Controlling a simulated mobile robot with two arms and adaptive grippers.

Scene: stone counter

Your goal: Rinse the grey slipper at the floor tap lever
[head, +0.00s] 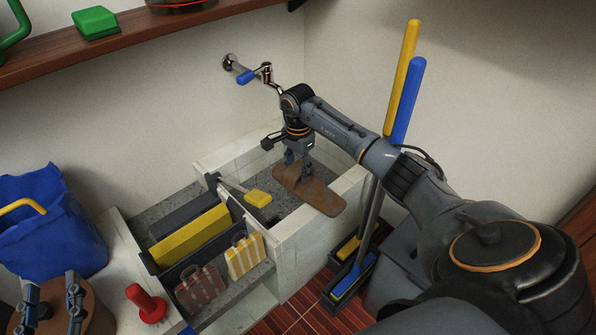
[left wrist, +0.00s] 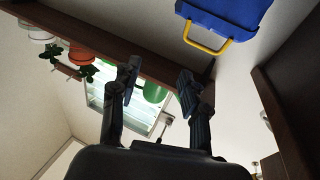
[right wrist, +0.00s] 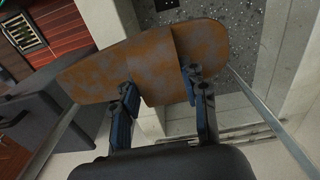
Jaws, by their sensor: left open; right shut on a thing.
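The slipper (head: 309,190) is grey under large brown, dirt-like patches. My right gripper (head: 298,160) points down and is shut on it, holding it over the front right part of the stone basin. In the right wrist view the slipper (right wrist: 95,78) lies across both fingers (right wrist: 160,82), and its raised middle band is between them. The tap (head: 266,72) with its blue lever (head: 246,77) is on the back wall, above and behind the slipper. No water is visible. My left gripper (head: 51,298) is open and empty at the lower left; its fingers also show in the left wrist view (left wrist: 156,80).
The basin's pale rim (head: 325,207) surrounds the slipper area. A rack with yellow and dark panels (head: 190,235) and a yellow brush (head: 257,198) are left of it. Blue and yellow long handles (head: 408,100) stand right. A blue bag (head: 50,235) and red object (head: 146,303) are left.

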